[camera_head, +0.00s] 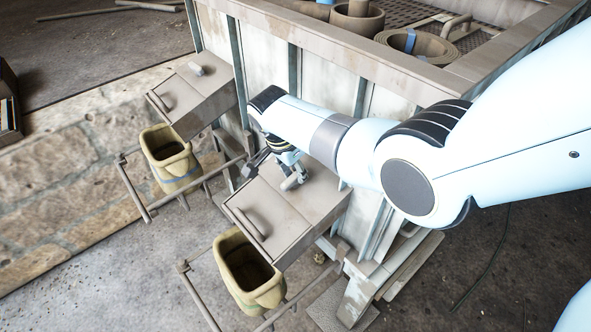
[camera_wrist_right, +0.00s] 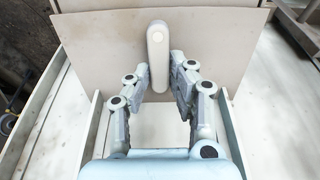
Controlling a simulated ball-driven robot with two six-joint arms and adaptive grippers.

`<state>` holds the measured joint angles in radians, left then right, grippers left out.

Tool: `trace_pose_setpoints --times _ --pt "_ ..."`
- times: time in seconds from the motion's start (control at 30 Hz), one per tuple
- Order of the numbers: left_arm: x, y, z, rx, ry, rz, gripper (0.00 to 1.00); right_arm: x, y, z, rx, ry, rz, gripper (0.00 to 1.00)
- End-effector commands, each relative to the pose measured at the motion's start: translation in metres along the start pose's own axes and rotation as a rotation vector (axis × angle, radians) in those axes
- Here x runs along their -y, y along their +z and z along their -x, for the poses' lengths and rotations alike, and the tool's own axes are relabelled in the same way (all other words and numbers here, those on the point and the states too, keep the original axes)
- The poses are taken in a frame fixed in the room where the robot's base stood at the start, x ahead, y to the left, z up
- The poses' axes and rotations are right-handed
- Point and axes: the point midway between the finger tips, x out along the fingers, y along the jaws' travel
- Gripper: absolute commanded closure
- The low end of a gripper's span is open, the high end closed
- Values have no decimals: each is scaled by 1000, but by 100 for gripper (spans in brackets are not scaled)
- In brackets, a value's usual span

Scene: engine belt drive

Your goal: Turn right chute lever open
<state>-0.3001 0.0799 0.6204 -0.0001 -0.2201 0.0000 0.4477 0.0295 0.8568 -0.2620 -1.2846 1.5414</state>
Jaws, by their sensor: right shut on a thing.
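The right chute (camera_head: 285,215) is a beige sloped box on the front of the large bin, with a bar handle (camera_head: 247,222) on its lower end. My right gripper (camera_head: 287,170) is at the top of this chute, partly hidden by my own wrist. In the right wrist view, the right chute lever (camera_wrist_right: 157,50) is a pale rounded bar standing upright in the picture against a flat panel. The fingers of my right gripper (camera_wrist_right: 162,88) lie on both sides of its lower part and are shut on it. My left gripper is out of view.
The left chute (camera_head: 190,95) has its own small lever (camera_head: 196,69). A yellowish bucket (camera_head: 170,165) hangs on a frame below it, and another bucket (camera_head: 243,275) is below the right chute. The large bin's rim (camera_head: 330,45) rises behind; belts and rings lie inside.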

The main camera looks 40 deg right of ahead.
Motion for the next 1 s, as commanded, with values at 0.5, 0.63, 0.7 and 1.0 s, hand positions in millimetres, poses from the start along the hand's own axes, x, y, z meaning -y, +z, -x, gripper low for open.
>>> trace_pose_setpoints --times 0.5,0.63,0.7,1.0 --pt "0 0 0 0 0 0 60 1 -1 0 -2 -2 -10 74" --pt "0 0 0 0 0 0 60 0 -1 0 -1 -1 -10 58" --pt "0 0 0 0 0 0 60 0 0 0 -1 -1 -10 58" --pt "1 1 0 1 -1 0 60 1 0 7 -1 -2 -10 58"
